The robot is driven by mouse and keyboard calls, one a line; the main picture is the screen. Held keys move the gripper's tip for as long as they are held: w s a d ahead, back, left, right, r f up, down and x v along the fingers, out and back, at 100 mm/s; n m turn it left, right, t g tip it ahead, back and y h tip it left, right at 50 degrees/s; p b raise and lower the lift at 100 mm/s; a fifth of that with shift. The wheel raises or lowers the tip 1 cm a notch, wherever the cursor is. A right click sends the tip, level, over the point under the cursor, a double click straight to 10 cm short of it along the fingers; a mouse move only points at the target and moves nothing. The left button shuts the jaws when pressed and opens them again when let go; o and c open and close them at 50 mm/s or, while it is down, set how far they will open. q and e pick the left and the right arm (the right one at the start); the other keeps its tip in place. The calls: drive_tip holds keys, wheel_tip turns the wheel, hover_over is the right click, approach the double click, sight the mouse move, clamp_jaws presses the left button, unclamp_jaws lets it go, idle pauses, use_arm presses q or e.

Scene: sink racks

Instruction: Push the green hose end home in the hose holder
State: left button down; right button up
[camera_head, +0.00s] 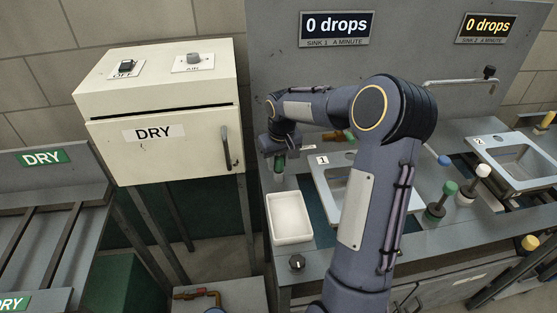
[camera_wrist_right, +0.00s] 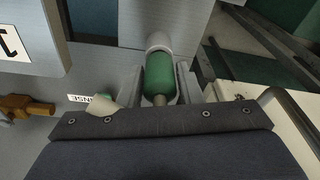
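The green hose end (camera_wrist_right: 160,72) sits between the fingers of my right gripper (camera_wrist_right: 160,85) in the right wrist view, with both fingers close against its sides. A pale round piece (camera_wrist_right: 158,41) is at its far end; I cannot tell whether this is the hose holder or part of the hose end, nor how deep any fit is. In the head view the green hose end (camera_head: 280,165) shows below my right gripper (camera_head: 276,156), left of sink 1. The hose holder is not clearly seen there. My left gripper is out of view.
A white tray (camera_head: 270,230) stands on the counter below the gripper. Sink 1 (camera_head: 322,180) is to the right, partly behind my right arm. A cream DRY cabinet (camera_head: 190,150) is close on the left. Green and white knobs (camera_head: 450,188) stand farther right.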

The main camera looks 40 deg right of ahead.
drive_tip(key=o, duration=0.4)
drive_tip(key=r, duration=0.4)
drive_tip(key=s+r, duration=0.1)
drive_tip(key=r, duration=0.2)
drive_tip(key=shift+a, duration=0.15)
drive_tip(key=shift+s+r, duration=0.1)
drive_tip(key=shift+r, duration=0.3)
drive_tip(key=shift+s+a+r, duration=0.1)
drive_tip(key=shift+s+a, duration=0.05)
drive_tip(key=shift+a, duration=0.05)
drive_tip(key=s+a+r+t+y, duration=0.15)
drive_tip(key=s+a+r, duration=0.25)
drive_tip(key=s+a, duration=0.55)
drive_tip(key=s+a+f+y, duration=0.1)
drive_tip(key=s+a, duration=0.2)
drive_tip(key=s, duration=0.2)
drive_tip(key=s+a+f+t, duration=0.1)
drive_tip(key=s+a+f, duration=0.1)
drive_tip(key=s+a, duration=0.2)
drive_tip(key=s+a+f+n+t+y, duration=0.1)
drive_tip(key=s+a, duration=0.2)
drive_tip(key=s, duration=0.2)
drive_tip(key=shift+s+a+f+y, duration=0.25)
drive_tip(key=shift+s+f+y, duration=0.1)
drive_tip(key=shift+s, duration=0.05)
